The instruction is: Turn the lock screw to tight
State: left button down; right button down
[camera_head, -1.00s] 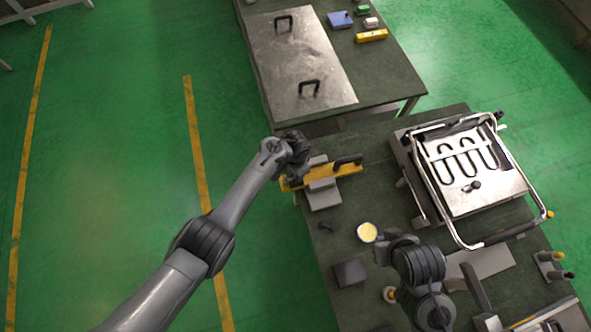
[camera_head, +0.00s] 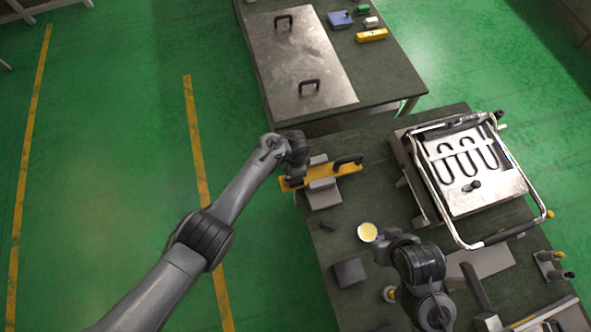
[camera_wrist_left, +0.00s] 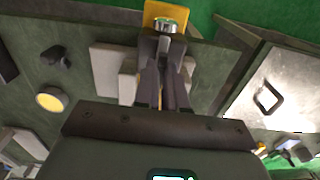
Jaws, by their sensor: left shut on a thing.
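The yellow bar fixture (camera_head: 347,170) with a black handle (camera_head: 348,160) lies across a grey block (camera_head: 323,198) at the table's left edge. My left gripper (camera_head: 293,180) is at the bar's left end, seen from above with its fingertips mostly hidden by the wrist. In the left wrist view my fingers (camera_wrist_left: 162,84) are closed around the dark part of the lock screw, and its round metallic head (camera_wrist_left: 168,25) shows beyond them against the yellow bar (camera_wrist_left: 158,11). The screw's tightness cannot be read. My right gripper (camera_head: 384,248) is near the yellow disc; its fingertips are not clear.
A yellow-topped disc (camera_head: 367,232) and a dark block (camera_head: 349,273) stand on the near table. A heating-element unit with a tubular frame (camera_head: 468,170) occupies its right side. A second table with a metal plate (camera_head: 300,60) stands behind. Open green floor lies left.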

pick_arm(q)
jog(key=c, duration=1.2)
grip_release()
jog(key=shift+r, duration=0.3)
notch_tip(320, 180, up, 10)
jog(key=p, duration=0.3)
